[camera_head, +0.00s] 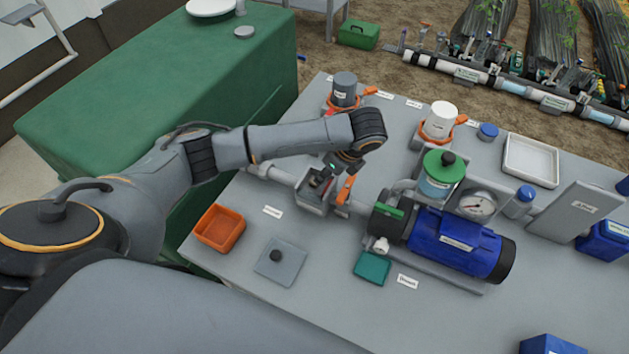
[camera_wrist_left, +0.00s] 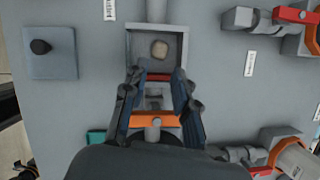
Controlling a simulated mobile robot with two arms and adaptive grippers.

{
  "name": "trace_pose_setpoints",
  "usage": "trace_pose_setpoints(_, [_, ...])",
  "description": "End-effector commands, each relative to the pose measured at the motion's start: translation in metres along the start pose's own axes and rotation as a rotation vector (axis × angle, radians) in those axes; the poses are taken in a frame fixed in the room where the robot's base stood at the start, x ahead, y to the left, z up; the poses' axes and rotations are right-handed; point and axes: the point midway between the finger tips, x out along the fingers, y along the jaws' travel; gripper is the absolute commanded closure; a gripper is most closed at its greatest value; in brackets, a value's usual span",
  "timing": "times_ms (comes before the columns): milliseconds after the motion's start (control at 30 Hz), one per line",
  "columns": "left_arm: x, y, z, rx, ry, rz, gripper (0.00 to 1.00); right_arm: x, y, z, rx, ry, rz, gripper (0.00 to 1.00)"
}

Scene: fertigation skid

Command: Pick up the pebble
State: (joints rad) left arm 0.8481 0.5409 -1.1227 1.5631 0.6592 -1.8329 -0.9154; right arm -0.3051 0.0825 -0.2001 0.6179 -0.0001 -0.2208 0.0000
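The pebble (camera_wrist_left: 160,48) is a small tan stone. In the left wrist view it lies inside an open grey box (camera_wrist_left: 131,50), toward the upper part of the box. In the head view the grey box (camera_head: 311,208) stands in the pipe line, and I cannot make out the pebble there. My left gripper (camera_head: 325,178) is above the box; in the wrist view its two fingers (camera_wrist_left: 156,76) are apart with nothing held between them. The pebble is beyond the fingertips, not between them. My right gripper is not in view.
An orange valve handle (camera_head: 345,190) stands close right of the gripper. The blue pump (camera_head: 455,243) is further right. A grey lid with a black knob (camera_head: 280,262), an orange tray (camera_head: 219,229) and a teal block (camera_head: 371,268) lie toward the front.

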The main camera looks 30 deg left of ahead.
Motion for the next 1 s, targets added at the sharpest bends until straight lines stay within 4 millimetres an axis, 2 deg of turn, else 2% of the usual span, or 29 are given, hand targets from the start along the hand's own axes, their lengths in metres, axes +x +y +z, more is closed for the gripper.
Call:
trace_pose_setpoints(233, [0.028,0.003,0.0,-0.001,-0.002,0.005,0.72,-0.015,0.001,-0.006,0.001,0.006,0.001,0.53])
trace_pose_setpoints(400, [0.049,0.003,-0.001,-0.001,-0.001,0.002,0.72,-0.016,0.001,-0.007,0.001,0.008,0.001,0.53])
trace_pose_setpoints(667, [0.053,0.002,-0.002,0.0,0.0,-0.001,0.72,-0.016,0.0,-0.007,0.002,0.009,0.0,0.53])
trace_pose_setpoints(800, [0.053,0.002,-0.002,0.0,0.0,0.0,0.98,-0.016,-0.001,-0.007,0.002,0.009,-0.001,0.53])
trace_pose_setpoints(1000, [0.053,0.002,-0.001,0.0,0.0,-0.001,1.0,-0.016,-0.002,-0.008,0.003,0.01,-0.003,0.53])
